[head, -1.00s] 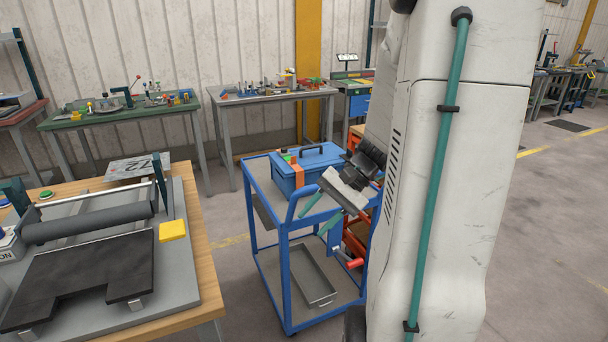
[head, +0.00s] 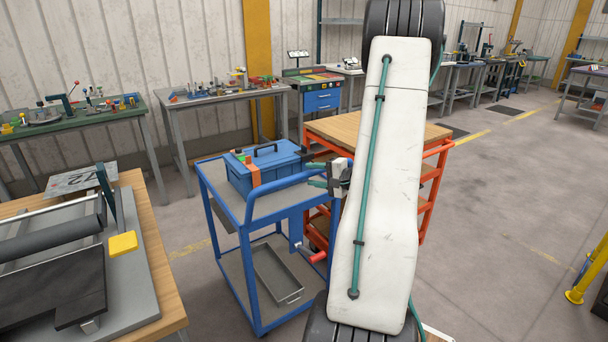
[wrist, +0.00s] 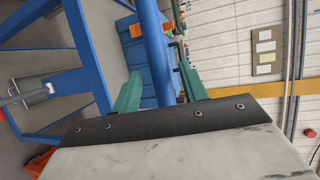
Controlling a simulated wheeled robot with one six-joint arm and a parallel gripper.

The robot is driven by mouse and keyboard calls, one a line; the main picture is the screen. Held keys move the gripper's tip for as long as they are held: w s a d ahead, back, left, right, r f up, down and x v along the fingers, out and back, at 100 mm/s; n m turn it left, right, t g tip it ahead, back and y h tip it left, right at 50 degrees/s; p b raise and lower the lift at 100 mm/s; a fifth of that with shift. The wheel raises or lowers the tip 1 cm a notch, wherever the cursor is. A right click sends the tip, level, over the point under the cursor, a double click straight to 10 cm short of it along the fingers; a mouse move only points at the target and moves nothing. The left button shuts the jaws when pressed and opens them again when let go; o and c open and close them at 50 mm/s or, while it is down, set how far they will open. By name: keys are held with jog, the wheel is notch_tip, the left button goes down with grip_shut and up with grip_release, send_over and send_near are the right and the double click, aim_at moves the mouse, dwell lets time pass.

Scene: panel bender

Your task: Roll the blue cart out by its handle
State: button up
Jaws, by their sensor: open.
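The blue cart (head: 259,289) stands on the floor in the head view, with a grey top shelf and a lower shelf. Its blue handle (head: 262,190) is a bent bar along the near top side; a straight length of it (wrist: 155,50) shows in the wrist view. My gripper (head: 309,175) has teal fingers and is at the right part of the handle, pointing left. In the wrist view my gripper (wrist: 160,75) is open, with the bar running between its fingers. Whether either finger touches the bar, I cannot tell.
A blue toolbox (head: 268,168) sits on the cart's top shelf and a grey tray (head: 277,274) on the lower one. An orange cart with a wooden top (head: 388,131) stands right behind my arm. A wooden bench (head: 163,265) is at left.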

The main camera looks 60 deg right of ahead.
jog(key=shift+w+f, duration=0.2)
jog(key=shift+w, duration=0.85)
jog(key=shift+w+f, duration=0.2)
jog(key=shift+w, duration=0.85)
jog(key=shift+a, duration=0.1)
grip_shut()
jog(key=shift+s, duration=0.15)
